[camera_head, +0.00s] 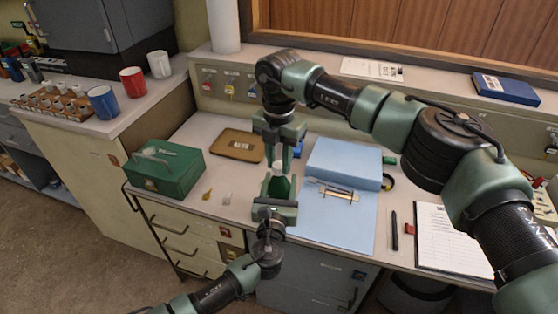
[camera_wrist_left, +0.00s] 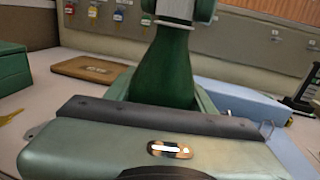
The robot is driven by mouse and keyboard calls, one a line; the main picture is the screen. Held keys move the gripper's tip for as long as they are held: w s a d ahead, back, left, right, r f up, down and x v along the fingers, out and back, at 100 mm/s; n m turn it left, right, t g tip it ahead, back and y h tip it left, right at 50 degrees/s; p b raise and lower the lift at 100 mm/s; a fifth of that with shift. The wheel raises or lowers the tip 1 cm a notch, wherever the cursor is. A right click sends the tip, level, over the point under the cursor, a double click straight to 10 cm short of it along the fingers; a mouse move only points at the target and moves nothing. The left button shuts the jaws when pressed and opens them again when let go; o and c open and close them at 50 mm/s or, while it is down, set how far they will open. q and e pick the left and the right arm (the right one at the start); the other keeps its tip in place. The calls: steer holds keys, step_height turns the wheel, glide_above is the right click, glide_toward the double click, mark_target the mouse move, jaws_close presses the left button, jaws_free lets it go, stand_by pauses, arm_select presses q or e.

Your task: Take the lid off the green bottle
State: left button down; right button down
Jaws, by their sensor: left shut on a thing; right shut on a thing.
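The green bottle (camera_head: 281,185) stands upright at the front of the desk. In the left wrist view the green bottle (camera_wrist_left: 166,68) widens downward from a narrow neck. My left gripper (camera_head: 277,193) is shut on the bottle's body from the front. My right gripper (camera_head: 280,157) comes down from above and is shut at the bottle's top, on the lid. The right gripper (camera_wrist_left: 180,12) also shows at the upper edge of the left wrist view. The lid is mostly hidden between its fingers, so I cannot tell whether it is apart from the neck.
A green box (camera_head: 165,168) and a brown tray (camera_head: 237,145) are left of the bottle. A blue binder (camera_head: 343,162) lies close on the right, with a clipboard (camera_head: 450,240) farther right. Mugs (camera_head: 133,82) stand on the left counter. My right arm spans the right side.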

steer(key=n, duration=0.7)
steer(key=shift+n, duration=0.4)
steer(key=n, duration=1.9)
steer(key=shift+r, duration=0.1)
steer(key=n, duration=0.7)
steer(key=shift+w+n, duration=0.1)
steer(key=shift+n, duration=0.3)
steer(key=n, duration=0.4)
steer(key=shift+n, duration=0.4)
steer(key=n, duration=0.3)
steer(key=shift+n, duration=0.3)
steer(key=shift+r, duration=0.2)
